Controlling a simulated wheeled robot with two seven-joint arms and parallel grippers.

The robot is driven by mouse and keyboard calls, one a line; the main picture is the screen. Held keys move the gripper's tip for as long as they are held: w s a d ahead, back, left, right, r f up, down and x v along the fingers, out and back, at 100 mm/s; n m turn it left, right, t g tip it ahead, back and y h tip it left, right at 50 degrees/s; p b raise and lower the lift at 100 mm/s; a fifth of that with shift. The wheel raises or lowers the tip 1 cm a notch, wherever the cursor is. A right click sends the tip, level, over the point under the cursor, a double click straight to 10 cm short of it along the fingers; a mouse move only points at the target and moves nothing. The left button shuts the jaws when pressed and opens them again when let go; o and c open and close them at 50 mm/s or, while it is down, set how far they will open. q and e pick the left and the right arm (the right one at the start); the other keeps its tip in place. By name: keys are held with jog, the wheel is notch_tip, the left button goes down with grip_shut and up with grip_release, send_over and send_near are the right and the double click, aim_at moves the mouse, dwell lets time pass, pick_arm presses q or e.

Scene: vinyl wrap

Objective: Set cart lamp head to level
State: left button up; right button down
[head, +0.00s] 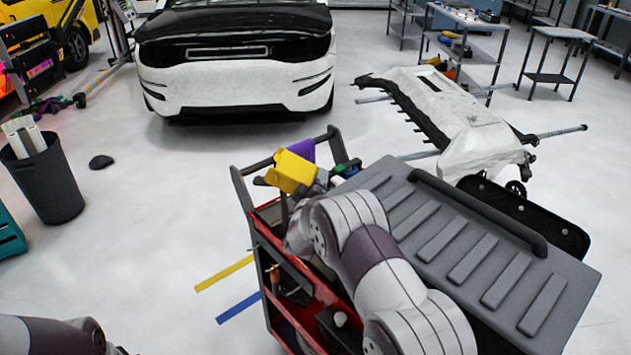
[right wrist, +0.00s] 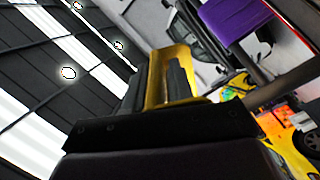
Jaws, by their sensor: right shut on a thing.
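The cart lamp head is a yellow block (head: 292,171) at the far left corner of the tool cart (head: 262,262). It looks tilted in the head view. My right gripper (head: 308,186) reaches over the cart and is shut on the lamp head, though my own wrist and arm hide most of the grip. In the right wrist view the yellow lamp head (right wrist: 182,62) sits at the dark fingers (right wrist: 150,85). Its stand is mostly hidden. At the lower left of the head view only part of my left arm shows; its gripper is out of view.
A purple item (head: 302,150) is right behind the lamp head. The cart's grey ribbed lid (head: 470,255) lies right of my arm. A grey bin (head: 48,180) stands at left, a white car (head: 235,75) behind, and a bumper on a stand (head: 455,115) at right.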

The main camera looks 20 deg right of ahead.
jog(key=shift+r, duration=0.2)
jog(key=c, duration=1.2)
grip_release()
